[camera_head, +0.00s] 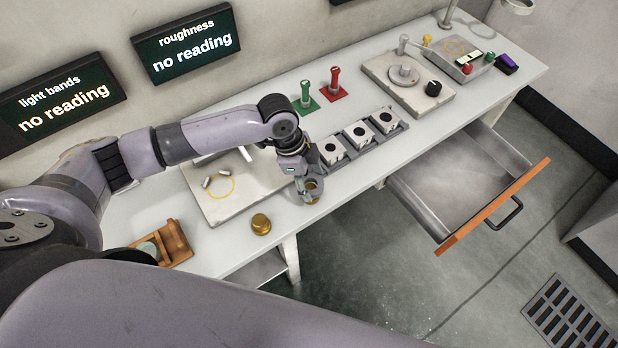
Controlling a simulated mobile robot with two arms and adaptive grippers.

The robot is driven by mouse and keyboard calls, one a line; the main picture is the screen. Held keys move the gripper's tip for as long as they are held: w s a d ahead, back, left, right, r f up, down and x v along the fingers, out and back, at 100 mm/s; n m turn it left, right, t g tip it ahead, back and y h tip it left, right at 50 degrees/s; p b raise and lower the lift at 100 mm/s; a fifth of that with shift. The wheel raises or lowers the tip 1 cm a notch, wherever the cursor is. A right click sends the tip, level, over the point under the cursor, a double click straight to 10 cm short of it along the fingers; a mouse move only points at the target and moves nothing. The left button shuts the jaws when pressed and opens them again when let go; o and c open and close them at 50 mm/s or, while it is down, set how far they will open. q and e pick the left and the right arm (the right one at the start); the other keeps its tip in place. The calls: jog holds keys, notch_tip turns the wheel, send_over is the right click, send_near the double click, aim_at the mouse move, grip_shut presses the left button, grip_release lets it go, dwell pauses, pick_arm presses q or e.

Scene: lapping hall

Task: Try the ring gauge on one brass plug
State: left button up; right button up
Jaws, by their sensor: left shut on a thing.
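My left gripper (312,188) points down over the front edge of the bench and is shut on a small brass-coloured piece, mostly hidden by the fingers; I cannot tell its full shape. A short round brass plug (261,224) stands on the bench to the left of the gripper, apart from it. A grey rack (378,143) behind and right of the gripper holds three pale blocks (359,135) with dark round centres. I cannot tell for sure which thing is the ring gauge. My right gripper is not in view.
A green post (305,95) and a red post (334,85) stand behind the rack. A pale plate (205,205) lies left, a wooden holder (176,243) nearer. A plate with a round stage (403,76) is further right. An open drawer (455,185) juts out below the bench.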

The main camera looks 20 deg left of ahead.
pick_arm(q)
jog(key=o, duration=1.3)
jog(key=v, duration=1.2)
